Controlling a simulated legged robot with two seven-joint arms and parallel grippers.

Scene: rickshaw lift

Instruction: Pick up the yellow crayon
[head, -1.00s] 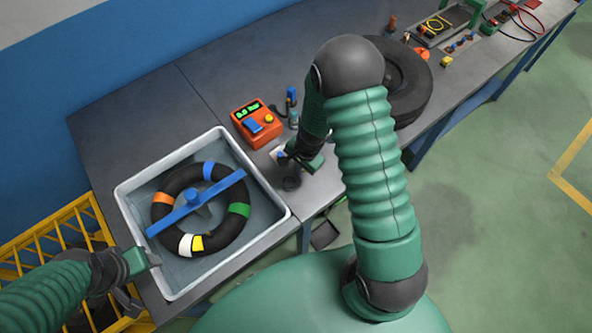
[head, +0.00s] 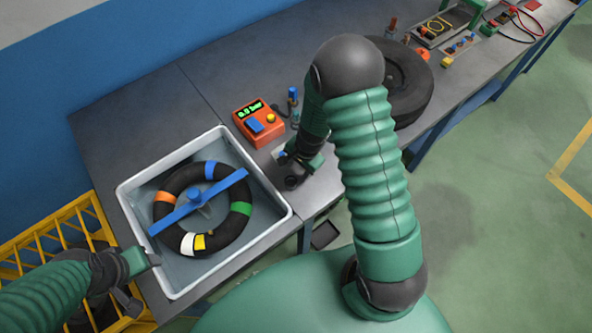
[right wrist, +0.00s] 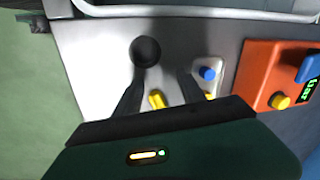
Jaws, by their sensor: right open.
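A small yellow piece that looks like the crayon (right wrist: 157,100) lies on the light grey surface in the right wrist view. It sits between the two dark fingers of my right gripper (right wrist: 158,88), apart from both, with its near end hidden by the gripper body. My right gripper (head: 296,174) is open, over the bench beside the orange box. I cannot make out the crayon in the head view, where my arm and gripper cover that spot. My left gripper (head: 152,260) is at the tray's lower left edge; its finger gap is unclear.
The orange box (head: 258,123) has a display and blue and yellow buttons. A grey tray (head: 130,205) holds a black ring (head: 233,228) with coloured bands. A dark round knob (right wrist: 145,52) is just beyond the right fingers.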

